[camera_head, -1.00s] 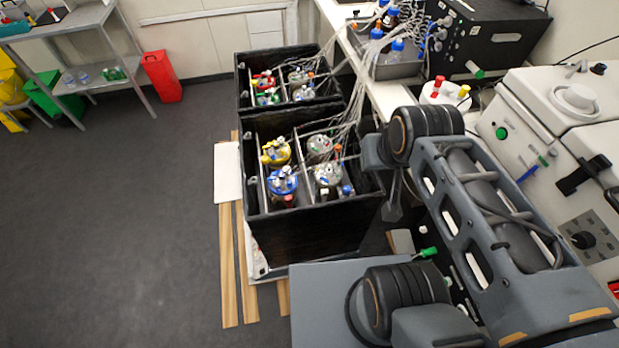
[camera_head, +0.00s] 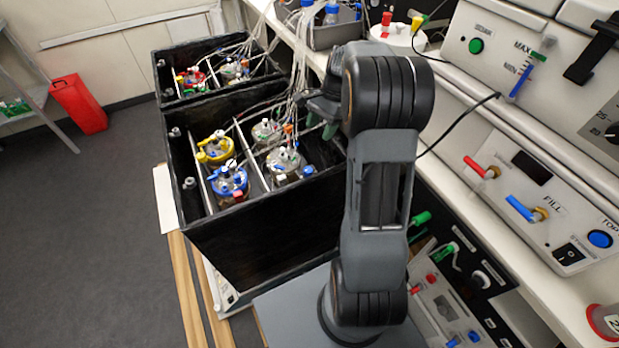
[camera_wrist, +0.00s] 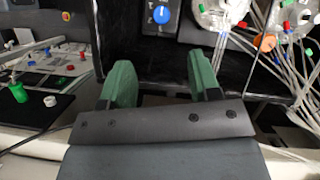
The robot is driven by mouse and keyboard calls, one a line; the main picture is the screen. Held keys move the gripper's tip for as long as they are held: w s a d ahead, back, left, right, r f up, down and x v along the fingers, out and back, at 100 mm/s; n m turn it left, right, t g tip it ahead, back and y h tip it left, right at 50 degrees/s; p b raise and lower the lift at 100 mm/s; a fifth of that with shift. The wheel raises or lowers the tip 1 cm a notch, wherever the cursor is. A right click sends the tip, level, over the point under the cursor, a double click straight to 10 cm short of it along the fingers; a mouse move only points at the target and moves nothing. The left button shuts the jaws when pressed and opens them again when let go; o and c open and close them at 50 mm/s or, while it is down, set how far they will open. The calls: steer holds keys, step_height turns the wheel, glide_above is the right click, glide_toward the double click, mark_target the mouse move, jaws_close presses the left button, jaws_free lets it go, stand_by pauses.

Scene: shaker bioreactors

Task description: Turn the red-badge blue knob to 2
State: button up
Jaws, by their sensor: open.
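A blue knob (camera_wrist: 161,14) with a pale pointer mark sits on a grey dial plate at the top edge of the wrist view. The top of the plate is cut off, and I see no red badge on it. My gripper (camera_wrist: 162,78) is open, with two green fingers spread and nothing between them. The knob lies beyond the fingertips, roughly between their lines and apart from them. In the head view my gripper (camera_head: 322,122) is over the right side of the near black box, partly hidden by my arm. I cannot make out the knob there.
The near black box (camera_head: 262,238) holds several capped vessels, including a yellow-topped (camera_head: 215,149) and a blue-topped one (camera_head: 228,181). Thin tubes run up from it. A white bench (camera_head: 490,215) with control panels stands at the right.

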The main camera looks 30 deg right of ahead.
mark_target(308, 170)
steer(key=shift+m, duration=0.3)
steer(key=x, duration=0.5)
steer(key=d+b+x, duration=0.1)
steer(key=x, duration=0.9)
steer(key=shift+w+d+f, duration=0.1)
steer(key=shift+f, duration=0.35)
steer(key=c, duration=0.9)
steer(key=shift+c, duration=0.2)
